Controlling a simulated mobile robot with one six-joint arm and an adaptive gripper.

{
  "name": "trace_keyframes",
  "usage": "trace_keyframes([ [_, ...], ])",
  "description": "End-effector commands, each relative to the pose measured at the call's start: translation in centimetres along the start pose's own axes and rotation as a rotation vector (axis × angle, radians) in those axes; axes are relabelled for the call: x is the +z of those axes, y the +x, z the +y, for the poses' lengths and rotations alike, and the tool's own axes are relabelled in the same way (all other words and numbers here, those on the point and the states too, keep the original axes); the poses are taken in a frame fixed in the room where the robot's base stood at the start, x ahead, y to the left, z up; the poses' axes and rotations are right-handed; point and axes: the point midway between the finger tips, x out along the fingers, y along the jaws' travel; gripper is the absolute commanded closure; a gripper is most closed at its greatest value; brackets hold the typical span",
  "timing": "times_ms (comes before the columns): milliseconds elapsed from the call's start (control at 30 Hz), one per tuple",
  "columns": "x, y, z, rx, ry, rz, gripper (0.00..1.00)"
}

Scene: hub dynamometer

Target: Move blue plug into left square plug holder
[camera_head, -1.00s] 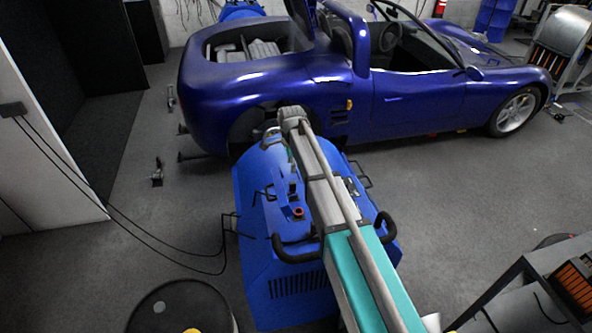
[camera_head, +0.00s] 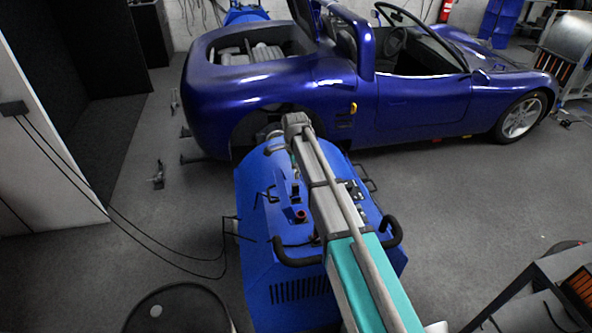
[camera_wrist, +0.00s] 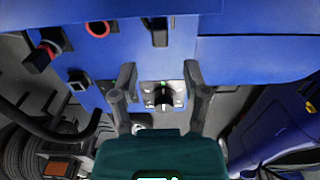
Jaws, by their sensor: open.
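My gripper (camera_wrist: 160,72) is open in the wrist view, with a dark finger on each side of a small silver plate (camera_wrist: 176,86) carrying a black knob-like part (camera_wrist: 163,97). The fingers do not visibly touch it. The plate is on the blue dynamometer (camera_wrist: 230,60), which also shows in the head view (camera_head: 265,265). A dark square fitting (camera_wrist: 78,81) is at the left; I cannot tell if it is the left square plug holder. I cannot pick out the blue plug for certain. In the head view my arm hides part of the machine's top.
A red ring (camera_wrist: 97,29), a red-and-black part (camera_wrist: 42,56) and a black fitting (camera_wrist: 158,32) stand near the fingers. Black handles (camera_head: 296,258) stick out from the machine. A blue car (camera_head: 410,105) is behind it. Grey floor (camera_head: 480,200) is open at the right.

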Motion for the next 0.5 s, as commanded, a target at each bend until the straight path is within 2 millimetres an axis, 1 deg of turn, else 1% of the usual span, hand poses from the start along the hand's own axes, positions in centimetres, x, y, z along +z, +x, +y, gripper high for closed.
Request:
trace_keyframes([
  [267,-0.1,1.9,0.0,0.0,0.001,0.0,0.4],
  [500,-0.1,4.0,0.0,0.0,0.001,0.0,0.4],
])
